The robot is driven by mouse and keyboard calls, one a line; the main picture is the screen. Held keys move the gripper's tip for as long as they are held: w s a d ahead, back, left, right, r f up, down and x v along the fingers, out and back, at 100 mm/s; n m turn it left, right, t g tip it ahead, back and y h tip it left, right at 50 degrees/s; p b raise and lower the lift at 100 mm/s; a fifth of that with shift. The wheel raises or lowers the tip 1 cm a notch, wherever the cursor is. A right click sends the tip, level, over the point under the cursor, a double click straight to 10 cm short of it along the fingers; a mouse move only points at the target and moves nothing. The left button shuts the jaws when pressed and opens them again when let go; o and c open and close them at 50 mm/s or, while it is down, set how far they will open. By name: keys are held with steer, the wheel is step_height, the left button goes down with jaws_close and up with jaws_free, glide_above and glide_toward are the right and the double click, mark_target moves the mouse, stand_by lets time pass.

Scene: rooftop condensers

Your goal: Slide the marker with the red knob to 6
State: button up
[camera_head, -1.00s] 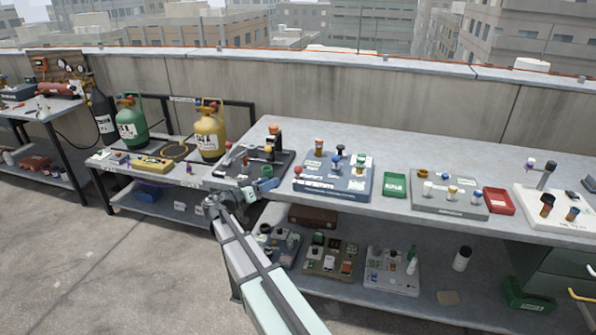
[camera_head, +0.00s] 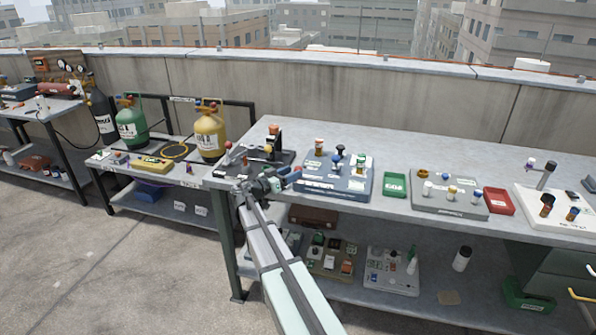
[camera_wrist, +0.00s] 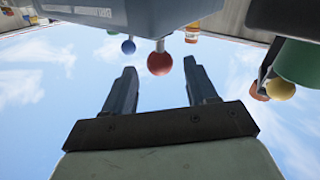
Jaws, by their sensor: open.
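In the wrist view, which is upside down with sky below, a round red knob (camera_wrist: 160,62) on a short pale stem shows beyond and between the fingertips of my gripper (camera_wrist: 159,68). The fingers are apart, and I see no grip on the knob. The knob belongs to a blue-grey panel (camera_wrist: 130,14), whose pale lettering is unreadable here. In the head view, my gripper (camera_head: 284,178) is at the left edge of the blue-grey panel (camera_head: 330,187) on the bench. A small red spot shows by the fingertips. The 6 and the marker's position on the scale cannot be read.
A blue ball knob (camera_wrist: 128,46) and an orange-topped part (camera_wrist: 192,30) flank the red knob. A black board (camera_head: 236,168) with levers and knobs stands left of the panel. A green tray (camera_head: 395,185) is to its right. Bare bench top (camera_head: 430,150) lies behind.

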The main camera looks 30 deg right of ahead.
steer(key=shift+w+d, duration=0.2)
steer(key=shift+d, duration=0.8)
steer(key=shift+w+d, duration=0.2)
steer(key=shift+d, duration=0.75)
steer(key=shift+c, duration=0.4)
jaws_close()
